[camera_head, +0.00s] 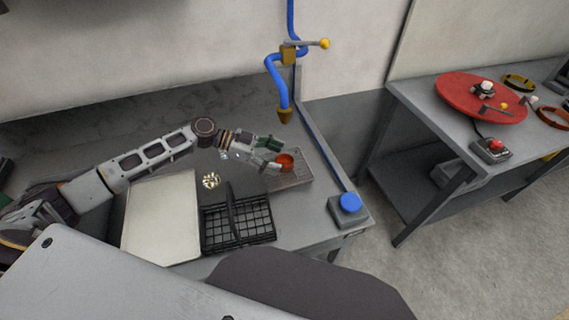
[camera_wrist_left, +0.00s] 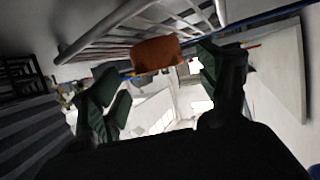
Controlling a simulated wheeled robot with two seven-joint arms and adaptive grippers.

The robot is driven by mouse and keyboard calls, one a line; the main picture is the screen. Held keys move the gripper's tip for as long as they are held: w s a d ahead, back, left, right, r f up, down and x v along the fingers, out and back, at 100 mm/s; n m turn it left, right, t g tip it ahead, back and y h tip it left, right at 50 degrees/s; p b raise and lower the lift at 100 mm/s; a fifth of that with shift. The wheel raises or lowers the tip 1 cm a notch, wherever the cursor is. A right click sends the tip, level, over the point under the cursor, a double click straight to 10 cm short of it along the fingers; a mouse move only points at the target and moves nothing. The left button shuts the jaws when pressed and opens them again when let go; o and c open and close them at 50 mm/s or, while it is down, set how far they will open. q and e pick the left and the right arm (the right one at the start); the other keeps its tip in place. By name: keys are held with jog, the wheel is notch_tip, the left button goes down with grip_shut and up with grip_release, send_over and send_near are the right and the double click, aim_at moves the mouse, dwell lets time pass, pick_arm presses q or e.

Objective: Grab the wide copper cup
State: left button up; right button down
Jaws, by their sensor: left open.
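The wide copper cup (camera_head: 286,161) is a small orange-red cup on a grey flat tray (camera_head: 298,180) at the right end of the bench. My left gripper (camera_head: 276,155) is open just left of the cup, its dark green fingers pointing toward it. In the left wrist view the cup (camera_wrist_left: 156,54) shows just beyond and between the two spread fingertips (camera_wrist_left: 157,75). Whether a finger touches it I cannot tell. My right gripper is not in view.
A black wire basket (camera_head: 238,222), a pale tray (camera_head: 160,218) and a small brass-coloured object (camera_head: 211,181) lie to the left. A blue curved pipe (camera_head: 277,80) rises behind. A blue button box (camera_head: 349,207) sits at the bench's right corner. A second table (camera_head: 450,125) stands right.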

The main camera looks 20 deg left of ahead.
pick_arm(q)
jog(key=shift+x, duration=1.25)
jog(key=shift+a, duration=0.1)
jog(key=c, duration=1.1)
